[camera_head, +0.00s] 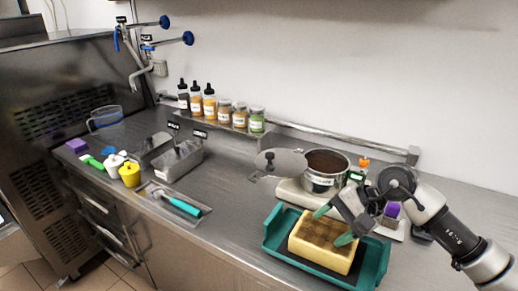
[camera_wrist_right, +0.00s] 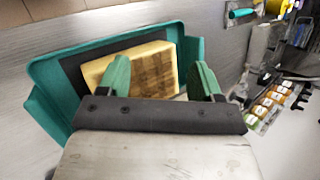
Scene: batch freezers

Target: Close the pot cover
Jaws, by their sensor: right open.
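The metal pot (camera_head: 318,182) stands at the back right of the counter on a pale base, with dark brown contents showing in its uncovered top. Its grey round cover (camera_head: 283,160) is at the pot's left side, off the opening; I cannot tell how it is joined. My right gripper (camera_head: 333,226) is open and empty, in front of the pot and over the yellow block (camera_head: 312,252). In the right wrist view its green fingers (camera_wrist_right: 162,80) are spread, with the block (camera_wrist_right: 125,72) beyond them. My left gripper is not in view.
The block sits in a teal tray (camera_head: 273,239) at the front right. Several bottles and jars (camera_head: 222,110) line the wall.

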